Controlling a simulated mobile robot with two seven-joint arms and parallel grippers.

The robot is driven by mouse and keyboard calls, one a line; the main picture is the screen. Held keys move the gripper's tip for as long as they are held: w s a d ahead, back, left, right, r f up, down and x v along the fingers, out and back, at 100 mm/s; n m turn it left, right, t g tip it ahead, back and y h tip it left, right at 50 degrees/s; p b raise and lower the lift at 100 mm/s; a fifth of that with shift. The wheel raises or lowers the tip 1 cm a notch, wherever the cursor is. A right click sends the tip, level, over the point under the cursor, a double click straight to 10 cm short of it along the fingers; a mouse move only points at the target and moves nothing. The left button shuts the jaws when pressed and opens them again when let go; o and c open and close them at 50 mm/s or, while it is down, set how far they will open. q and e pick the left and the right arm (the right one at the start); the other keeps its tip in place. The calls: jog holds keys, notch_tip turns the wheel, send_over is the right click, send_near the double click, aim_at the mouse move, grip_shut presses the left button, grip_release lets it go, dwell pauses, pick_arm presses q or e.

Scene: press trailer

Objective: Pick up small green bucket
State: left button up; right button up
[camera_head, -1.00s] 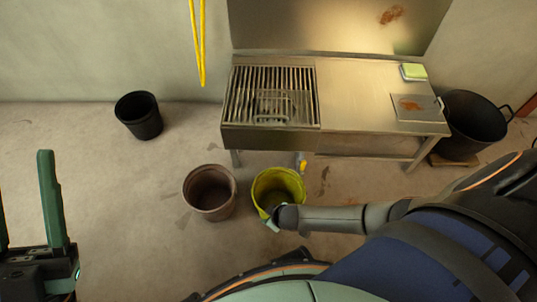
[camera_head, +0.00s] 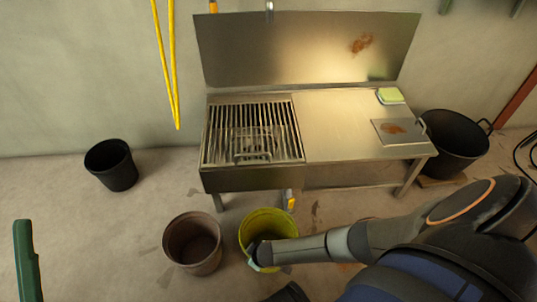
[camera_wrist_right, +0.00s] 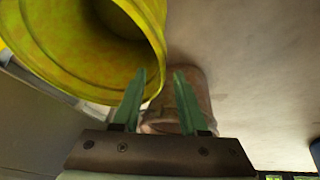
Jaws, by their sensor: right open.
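The small green bucket (camera_head: 270,222), yellow-green and open-topped, stands on the floor in front of the metal sink table in the head view. My right gripper (camera_head: 256,258) is at its near side, with the fingers mostly hidden. In the right wrist view the bucket (camera_wrist_right: 70,50) fills the upper left, its mouth turned toward the right. The right gripper (camera_wrist_right: 160,72) is open there, and its left finger overlaps the bucket's rim in the picture. I cannot tell whether it touches. One finger of my left gripper (camera_head: 28,262) shows at the lower left.
A brown bucket (camera_head: 178,256) stands just left of the green one. The metal table (camera_head: 345,125) is close behind, its leg near the bucket. A black bucket (camera_head: 111,165) stands at left, a large black tub (camera_head: 455,145) at right. Floor is free between the black and brown buckets.

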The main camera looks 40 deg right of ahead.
jog(key=b+x, duration=0.2)
jog(key=x, duration=0.1)
jog(key=shift+f+b, duration=0.35)
jog(key=shift+f, duration=0.1)
jog(key=shift+w+f, duration=0.2)
jog(key=shift+f, duration=0.05)
pick_arm(q)
jog(key=f, duration=0.4)
jog(key=shift+w+d+f, duration=0.15)
jog(key=shift+d+f, duration=0.1)
jog(key=shift+d, duration=0.1)
jog(key=shift+a, duration=0.1)
pick_arm(e)
grip_shut()
